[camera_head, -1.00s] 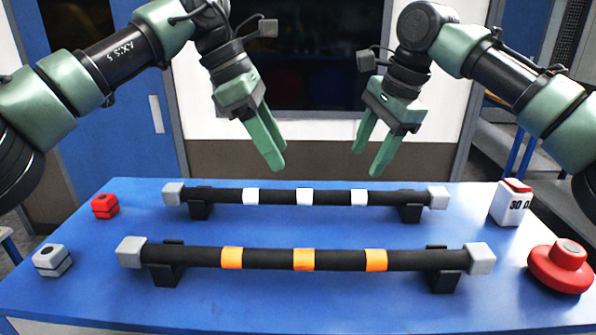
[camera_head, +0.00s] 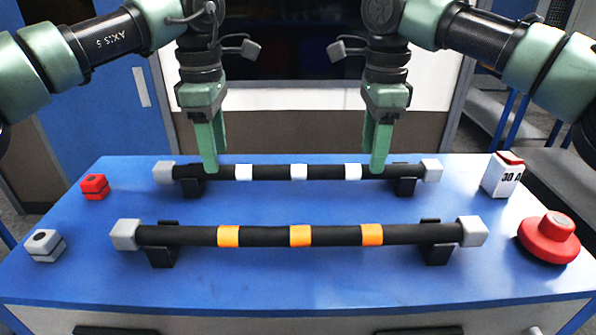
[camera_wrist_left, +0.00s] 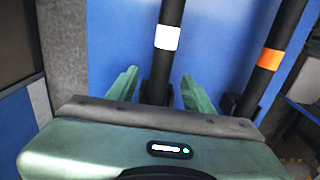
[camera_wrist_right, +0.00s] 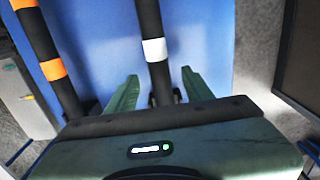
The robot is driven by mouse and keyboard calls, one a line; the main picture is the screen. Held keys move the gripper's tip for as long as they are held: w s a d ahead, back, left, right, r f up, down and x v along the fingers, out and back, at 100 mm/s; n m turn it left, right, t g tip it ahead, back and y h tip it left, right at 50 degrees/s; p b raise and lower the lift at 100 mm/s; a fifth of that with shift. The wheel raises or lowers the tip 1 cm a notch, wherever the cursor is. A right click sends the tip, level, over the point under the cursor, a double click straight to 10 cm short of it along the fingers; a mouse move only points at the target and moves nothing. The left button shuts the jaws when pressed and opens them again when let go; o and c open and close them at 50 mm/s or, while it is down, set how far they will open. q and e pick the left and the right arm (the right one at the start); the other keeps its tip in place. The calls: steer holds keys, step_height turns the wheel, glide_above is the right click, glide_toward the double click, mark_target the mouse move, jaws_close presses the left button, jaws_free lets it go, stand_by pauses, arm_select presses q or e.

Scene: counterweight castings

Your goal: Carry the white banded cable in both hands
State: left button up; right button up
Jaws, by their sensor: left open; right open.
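The white banded cable (camera_head: 272,172) is a black bar with several white bands and grey end blocks, lying across two black holders at the back of the blue table. My left gripper (camera_head: 210,168) points down at its left part, between the left holder and the left white band. My right gripper (camera_head: 378,168) points down at its right part, between the right white band and the right holder. Both are open. In the left wrist view the cable (camera_wrist_left: 165,60) runs between the two fingers; in the right wrist view the cable (camera_wrist_right: 150,25) does too.
An orange banded cable (camera_head: 270,236) lies on holders in front, parallel. A red block (camera_head: 95,187) and a grey block (camera_head: 44,246) sit at left. A white box with a red top (camera_head: 502,178) and a red round knob (camera_head: 549,240) stand at right. The table front is clear.

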arm_select(q)
steer(key=shift+f, duration=1.75)
arm_select(e)
steer(key=shift+d+f, duration=0.1)
steer(key=shift+f, duration=1.65)
arm_select(q)
jaws_close()
arm_select(e)
jaws_close()
arm_select(q)
steer(key=shift+d+r, duration=0.1)
arm_select(e)
steer(key=shift+r, duration=0.1)
